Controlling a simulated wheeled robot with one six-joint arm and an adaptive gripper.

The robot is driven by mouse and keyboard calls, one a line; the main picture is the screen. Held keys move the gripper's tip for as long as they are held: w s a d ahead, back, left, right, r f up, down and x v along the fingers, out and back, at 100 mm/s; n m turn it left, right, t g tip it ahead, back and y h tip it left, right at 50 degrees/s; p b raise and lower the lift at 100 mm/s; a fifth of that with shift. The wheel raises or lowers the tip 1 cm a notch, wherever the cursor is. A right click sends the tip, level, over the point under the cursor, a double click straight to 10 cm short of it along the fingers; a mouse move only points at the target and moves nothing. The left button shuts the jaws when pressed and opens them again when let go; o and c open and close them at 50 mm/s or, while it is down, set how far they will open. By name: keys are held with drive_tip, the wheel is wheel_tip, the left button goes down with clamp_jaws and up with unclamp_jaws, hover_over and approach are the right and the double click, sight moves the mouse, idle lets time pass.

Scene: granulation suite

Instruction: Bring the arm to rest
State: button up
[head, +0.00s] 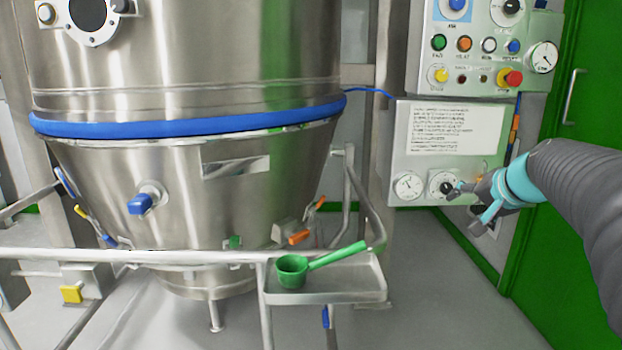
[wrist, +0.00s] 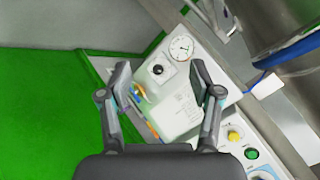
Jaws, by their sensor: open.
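My gripper (head: 465,202) is at the right in the head view, in front of the lower control box (head: 445,140) with its gauge and black knob. In the wrist view my gripper (wrist: 160,82) has its two fingers spread wide apart, with nothing between them. The lower box (wrist: 178,115), its gauge and its black knob show beyond the fingers. In the head view the fingers overlap the knob; I cannot tell whether they touch it, but the wrist view shows a gap. My arm comes in from the right edge.
A large steel vessel (head: 190,185) with a blue ring stands at the left. A green scoop (head: 292,271) lies on a small steel tray (head: 330,298) on the rail. An upper button panel (head: 480,50) is above the lower box. A green door (head: 590,95) is behind my arm.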

drive_tip(key=s+a+f+n+g, duration=0.1)
drive_tip(key=s+a+f+n, duration=0.1)
drive_tip(key=s+a+f, duration=0.3)
drive_tip(key=s+a+f+n+g+h, duration=0.1)
drive_tip(key=s+a+f, duration=0.4)
drive_tip(key=s, duration=0.8)
drive_tip(key=s+a+f+n+g, duration=0.2)
drive_tip(key=s+a+f+n, duration=0.3)
drive_tip(key=s, duration=0.5)
drive_tip(key=shift+a+f, duration=0.3)
drive_tip(key=shift+a, duration=0.3)
